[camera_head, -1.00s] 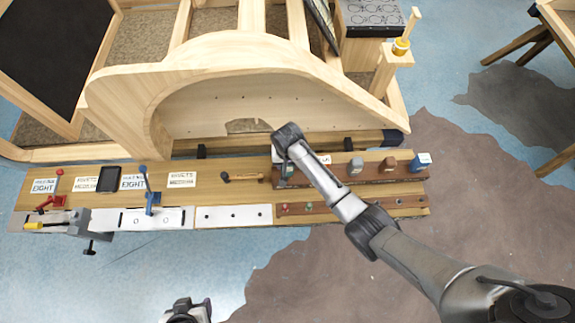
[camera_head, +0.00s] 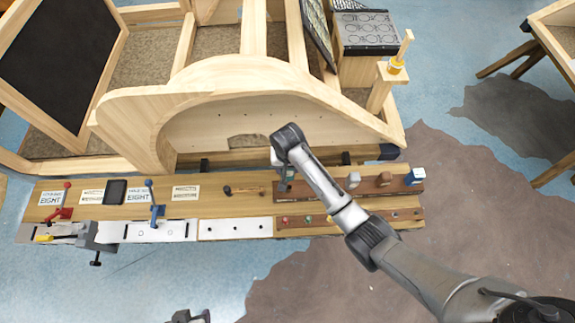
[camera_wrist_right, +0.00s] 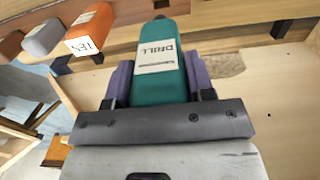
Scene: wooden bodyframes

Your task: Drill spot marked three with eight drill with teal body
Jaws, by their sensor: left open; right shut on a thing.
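A drill with a teal body (camera_wrist_right: 158,88) and a label reading "DRILL" sits between the purple fingers of my right gripper (camera_wrist_right: 158,80), which is shut on it. In the head view this gripper (camera_head: 284,172) is over the drill rack, mostly hidden by my arm. My left gripper (camera_head: 188,317) shows only in part at the bottom edge, open and in front of the workbench. White plates with dark spots lie along the bench front, one in the middle (camera_head: 235,221) and one farther left (camera_head: 115,231). The spot numbers are too small to read.
The brown rack (camera_head: 400,188) holds other drills, among them a blue one (camera_head: 415,176). An orange block marked TEN (camera_wrist_right: 92,27) shows in the wrist view. A clamp with a blue handle (camera_head: 156,212) and a grey vise (camera_head: 91,238) stand at left. A wooden frame (camera_head: 250,80) rises behind.

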